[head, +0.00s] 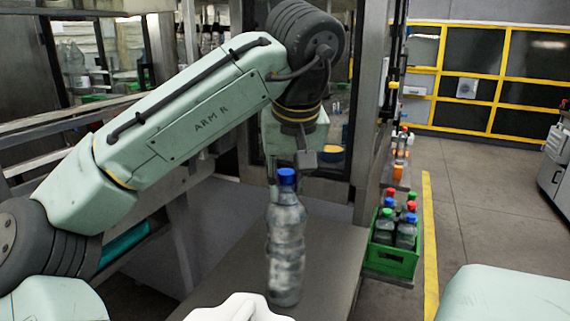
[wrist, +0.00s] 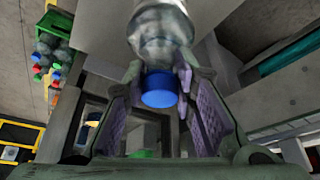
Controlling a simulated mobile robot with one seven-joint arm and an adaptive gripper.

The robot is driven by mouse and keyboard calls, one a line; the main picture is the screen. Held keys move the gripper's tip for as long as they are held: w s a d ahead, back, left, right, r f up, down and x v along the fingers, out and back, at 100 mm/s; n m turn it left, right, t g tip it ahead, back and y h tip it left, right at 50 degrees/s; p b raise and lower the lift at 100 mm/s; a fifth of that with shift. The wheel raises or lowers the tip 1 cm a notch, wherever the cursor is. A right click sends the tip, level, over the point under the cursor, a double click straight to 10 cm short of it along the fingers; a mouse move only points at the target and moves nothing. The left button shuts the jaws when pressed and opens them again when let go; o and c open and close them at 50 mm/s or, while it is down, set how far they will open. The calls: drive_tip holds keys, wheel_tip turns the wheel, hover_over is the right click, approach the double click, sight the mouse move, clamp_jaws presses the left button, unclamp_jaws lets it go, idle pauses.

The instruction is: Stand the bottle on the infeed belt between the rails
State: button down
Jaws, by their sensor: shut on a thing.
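The clear plastic bottle (head: 287,240) with a blue cap hangs upright, as seen in the head view, over a grey flat surface (head: 335,265). I cannot tell whether its base touches that surface. My gripper (head: 292,170) is above it, shut on its upper part near the cap. In the wrist view the bottle (wrist: 162,35) lies between the two fingers of my gripper (wrist: 165,90), cap toward the palm. Metal rails (head: 70,115) run along the machine at the left, partly behind my arm. I cannot tell for sure which part is the infeed belt.
A green crate (head: 390,262) of capped bottles stands right of the grey surface, with more bottles behind it. A steel machine post (head: 372,100) rises close to my gripper. A white object (head: 235,310) is at the front edge. Open floor (head: 490,200) lies right.

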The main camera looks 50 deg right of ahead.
idle(0.3)
drive_tip(key=c, duration=1.3)
unclamp_jaws()
